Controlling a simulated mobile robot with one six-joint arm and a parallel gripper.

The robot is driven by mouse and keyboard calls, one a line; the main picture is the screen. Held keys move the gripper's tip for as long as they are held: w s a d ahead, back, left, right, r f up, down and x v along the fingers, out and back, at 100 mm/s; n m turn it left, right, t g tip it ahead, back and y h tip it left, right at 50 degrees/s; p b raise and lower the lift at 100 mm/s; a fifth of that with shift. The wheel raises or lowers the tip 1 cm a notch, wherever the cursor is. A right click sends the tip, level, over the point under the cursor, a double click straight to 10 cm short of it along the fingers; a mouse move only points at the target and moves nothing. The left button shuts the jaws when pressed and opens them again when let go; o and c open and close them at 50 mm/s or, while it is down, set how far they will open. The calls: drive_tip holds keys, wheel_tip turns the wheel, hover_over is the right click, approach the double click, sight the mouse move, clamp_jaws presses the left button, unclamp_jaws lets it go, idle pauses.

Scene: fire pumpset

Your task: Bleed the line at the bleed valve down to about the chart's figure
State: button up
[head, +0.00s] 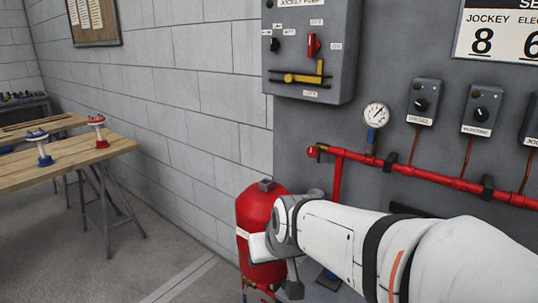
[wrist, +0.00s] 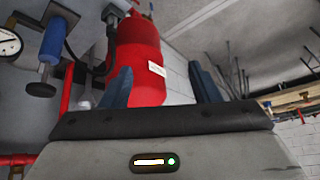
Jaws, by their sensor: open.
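A red pipe (head: 440,176) runs along the grey panel. A white round gauge (head: 376,115) stands on it over a blue fitting (head: 371,137); the needle reading is too small to tell. The chart (head: 497,32) at top right shows "JOCKEY 8" and a partly cut-off "6". My gripper (wrist: 160,68) is open, with nothing visibly held. Beyond its fingers is the red tank (wrist: 137,55). In the head view my arm partly covers the tank (head: 262,215).
A grey jockey pump box (head: 345,45) with a red switch and a yellow handle hangs above the pipe. Knob boxes (head: 423,102) are mounted on the right. A wooden table (head: 85,165) with two spool-like parts stands at left. Open floor (head: 130,250) lies before it.

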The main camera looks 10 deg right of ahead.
sight(311, 153)
drive_tip(key=w+d+r+m+t+h+b, duration=0.25)
drive_tip(key=w+t, duration=0.25)
drive_tip(key=w, duration=0.8)
drive_tip(key=w+d+r+m+t+h+b, duration=0.1)
drive_tip(key=w+d+r+t+h+b, duration=0.4)
drive_tip(key=w, duration=0.9)
drive_tip(key=w+d+m+g+h, duration=0.1)
drive_tip(key=w+d+m+h, duration=0.1)
drive_tip(key=d, duration=0.3)
drive_tip(key=w+d+f+m+h+b, duration=0.1)
drive_tip(key=w+d+m+h, duration=0.2)
drive_tip(key=d+h, duration=0.2)
drive_tip(key=w+d+m+g+h+b, duration=0.1)
drive_tip(key=w+d+m+h, duration=0.1)
drive_tip(key=w+d+h, duration=0.1)
drive_tip(key=shift+w+d+f+g+h, duration=0.2)
drive_tip(key=shift+d+h, duration=0.1)
drive_tip(key=shift+d, duration=0.35)
drive_tip(key=shift+w+d+f+g+h, duration=0.15)
drive_tip(key=shift+d+h, duration=0.1)
drive_tip(key=shift+d, duration=0.4)
drive_tip(key=shift+w+d+r, duration=0.3)
drive_tip(key=shift+w+d, duration=0.05)
drive_tip(key=shift+d, duration=0.05)
drive_tip(key=shift+c, duration=0.5)
